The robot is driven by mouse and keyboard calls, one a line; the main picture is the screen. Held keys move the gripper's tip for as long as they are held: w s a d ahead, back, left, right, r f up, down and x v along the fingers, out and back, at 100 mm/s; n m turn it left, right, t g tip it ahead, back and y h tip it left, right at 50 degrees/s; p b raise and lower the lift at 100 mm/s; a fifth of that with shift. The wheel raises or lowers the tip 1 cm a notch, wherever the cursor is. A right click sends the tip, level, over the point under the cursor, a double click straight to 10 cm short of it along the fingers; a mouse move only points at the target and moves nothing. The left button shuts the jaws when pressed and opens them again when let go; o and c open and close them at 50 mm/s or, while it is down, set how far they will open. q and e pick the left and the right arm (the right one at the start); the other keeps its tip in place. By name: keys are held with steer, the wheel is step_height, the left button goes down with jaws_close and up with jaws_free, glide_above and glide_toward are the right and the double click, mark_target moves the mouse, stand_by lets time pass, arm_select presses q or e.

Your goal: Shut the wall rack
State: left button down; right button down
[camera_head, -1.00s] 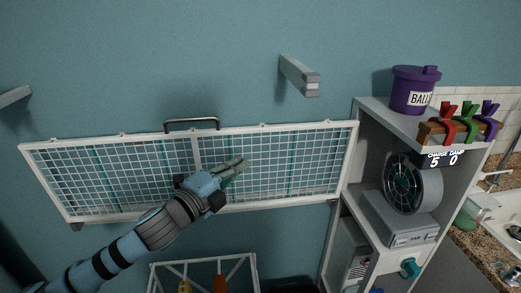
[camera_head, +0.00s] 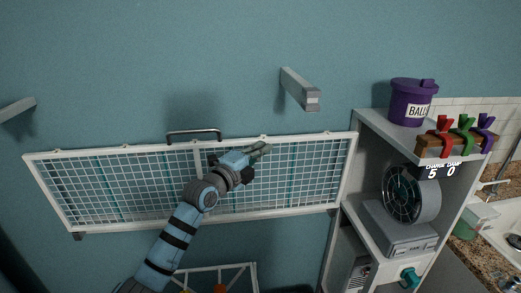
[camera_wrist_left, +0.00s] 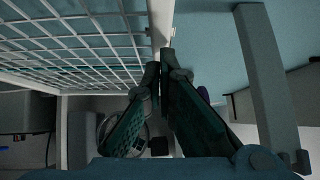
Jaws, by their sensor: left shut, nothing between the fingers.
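The wall rack is a white frame with wire mesh (camera_head: 120,190), folded out from the teal wall. A dark handle (camera_head: 193,134) stands at its far edge. In the left wrist view the mesh (camera_wrist_left: 60,40) fills the upper left, with the white frame edge (camera_wrist_left: 159,20) close to the fingertips. My left gripper (camera_head: 265,148) is shut and empty, over the rack's far edge, right of the handle. Its closed fingertips also show in the left wrist view (camera_wrist_left: 161,60). Whether they touch the frame I cannot tell. My right gripper is not in view.
A grey wall bracket (camera_head: 300,88) juts out above the rack, and another (camera_head: 15,110) is at the far left. A shelf unit (camera_head: 365,125) stands right of the rack, holding a purple bucket (camera_head: 409,102) and a round fan (camera_head: 410,195). A white drying frame (camera_head: 240,268) is below.

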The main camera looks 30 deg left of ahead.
arm_select(q)
steer(key=shift+w, duration=0.1)
steer(key=shift+w+a+r+n+g+b, duration=0.25)
steer(key=shift+w+a+b, duration=0.15)
steer(key=shift+w, duration=0.2)
steer(key=shift+w+a+r+n+g+b, duration=0.15)
steer(key=shift+w+a+r+b, duration=0.1)
steer(key=shift+w+a, duration=0.3)
steer(key=shift+d, duration=0.1)
